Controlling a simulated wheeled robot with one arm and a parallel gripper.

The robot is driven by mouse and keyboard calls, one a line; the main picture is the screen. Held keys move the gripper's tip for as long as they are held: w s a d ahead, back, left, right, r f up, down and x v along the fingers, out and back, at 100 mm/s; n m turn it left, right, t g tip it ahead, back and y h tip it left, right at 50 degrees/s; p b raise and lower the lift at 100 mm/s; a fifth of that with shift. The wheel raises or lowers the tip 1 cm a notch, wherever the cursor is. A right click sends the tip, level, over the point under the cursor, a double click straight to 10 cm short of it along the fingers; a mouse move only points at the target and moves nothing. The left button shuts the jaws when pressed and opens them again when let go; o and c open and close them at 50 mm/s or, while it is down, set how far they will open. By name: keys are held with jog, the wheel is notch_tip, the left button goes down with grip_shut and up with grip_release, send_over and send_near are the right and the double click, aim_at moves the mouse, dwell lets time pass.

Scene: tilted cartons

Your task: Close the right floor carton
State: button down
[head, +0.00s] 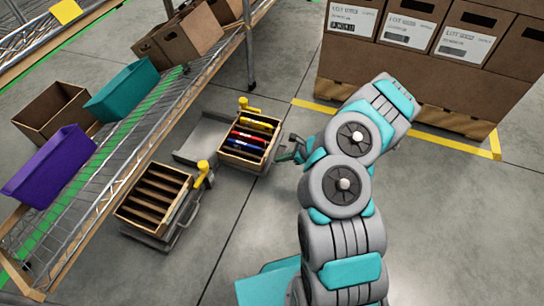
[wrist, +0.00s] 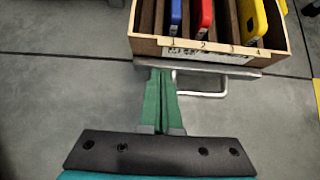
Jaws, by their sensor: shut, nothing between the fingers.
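The right box on the floor (head: 238,157) is a small light-brown, open-topped box with dark dividers. It holds a blue, a red and yellow items. No lid or flap shows on it. In the wrist view the same box (wrist: 146,46) is at the top, with numbers and a label on its near wall. My gripper (head: 285,152) is just right of this box in the head view. In the wrist view my gripper (wrist: 161,72) has its green fingers together and empty, pointing at the box's near side. I cannot tell if they touch it.
A second divided box (head: 127,217), empty, sits on a low cart at left. A metal handle (wrist: 203,94) juts out below the right box. A shelf rack with bins (head: 130,92) stands left; large cartons (head: 405,62) on a pallet stand at back right. Open floor lies in front.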

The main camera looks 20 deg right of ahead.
jog(key=shift+w+a, duration=0.6)
jog(key=shift+a, duration=0.2)
jog(key=shift+w+a, duration=0.55)
jog(key=shift+a, duration=0.2)
jog(key=shift+a, duration=0.1)
jog(key=w+a+b, duration=0.6)
jog(key=w+a, duration=0.8)
jog(key=a, duration=0.4)
jog(key=shift+a+r, duration=0.15)
jog(key=shift+a, duration=0.25)
